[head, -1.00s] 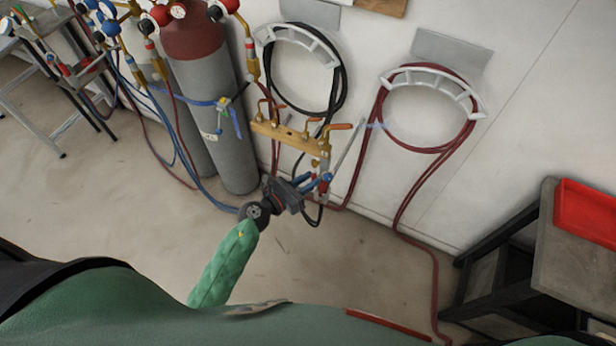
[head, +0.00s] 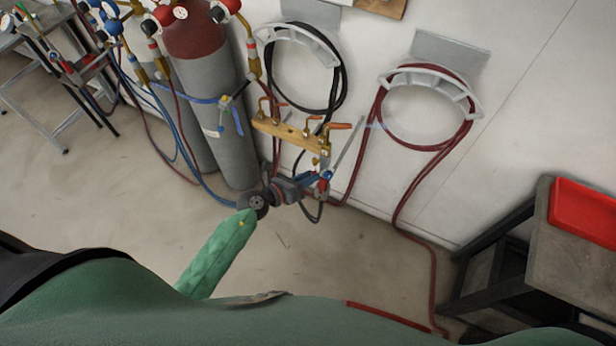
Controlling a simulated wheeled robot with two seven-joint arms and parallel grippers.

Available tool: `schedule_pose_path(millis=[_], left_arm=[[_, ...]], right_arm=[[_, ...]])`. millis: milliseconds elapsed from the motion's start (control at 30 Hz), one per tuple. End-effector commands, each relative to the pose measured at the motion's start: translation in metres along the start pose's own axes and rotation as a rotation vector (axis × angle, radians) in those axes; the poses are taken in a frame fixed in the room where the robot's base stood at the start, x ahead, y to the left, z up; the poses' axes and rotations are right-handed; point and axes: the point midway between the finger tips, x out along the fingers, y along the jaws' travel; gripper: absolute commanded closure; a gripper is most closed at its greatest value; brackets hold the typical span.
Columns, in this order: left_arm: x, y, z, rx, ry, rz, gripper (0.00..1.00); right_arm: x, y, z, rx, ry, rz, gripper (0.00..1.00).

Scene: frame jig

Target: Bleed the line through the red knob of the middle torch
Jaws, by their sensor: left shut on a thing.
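A torch with a thin silver tube (head: 349,146) hangs tilted below the right end of a brass manifold (head: 290,133). Its blue knob (head: 327,175) and red knob (head: 323,187) sit close together at its lower end. My left gripper (head: 317,183) reaches in from the lower left, its jaws shut at the red knob. The fingers partly hide the knob and the torch body. Only this one torch shows clearly. My right gripper is not in view.
Orange-handled valves (head: 338,126) line the manifold. A grey gas cylinder (head: 228,130) stands to the left. A black hose coil (head: 340,85) and a red hose coil (head: 378,110) hang on the wall. A red tray (head: 585,215) is at the right. Bare floor lies below.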

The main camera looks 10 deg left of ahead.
Motion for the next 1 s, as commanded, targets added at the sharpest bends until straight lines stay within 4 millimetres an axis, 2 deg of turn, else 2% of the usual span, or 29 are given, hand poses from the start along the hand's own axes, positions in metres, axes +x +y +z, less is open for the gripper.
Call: schedule_pose_path(millis=[467,500,567,867,1000], left_arm=[[0.000,0.000,0.000,-0.009,0.003,0.000,0.98],[0.000,0.000,0.000,-0.009,0.003,0.000,0.68],[0.000,0.000,0.000,-0.009,0.003,0.000,0.56],[-0.001,0.000,0.000,-0.008,0.004,0.000,0.55],[-0.011,0.002,-0.003,-0.007,0.005,0.001,0.55]], right_arm=[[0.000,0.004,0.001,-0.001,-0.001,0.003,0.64],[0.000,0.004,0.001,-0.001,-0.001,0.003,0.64],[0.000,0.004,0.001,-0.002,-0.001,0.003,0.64],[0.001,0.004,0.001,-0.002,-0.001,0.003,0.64],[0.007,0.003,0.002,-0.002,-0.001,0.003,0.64]])
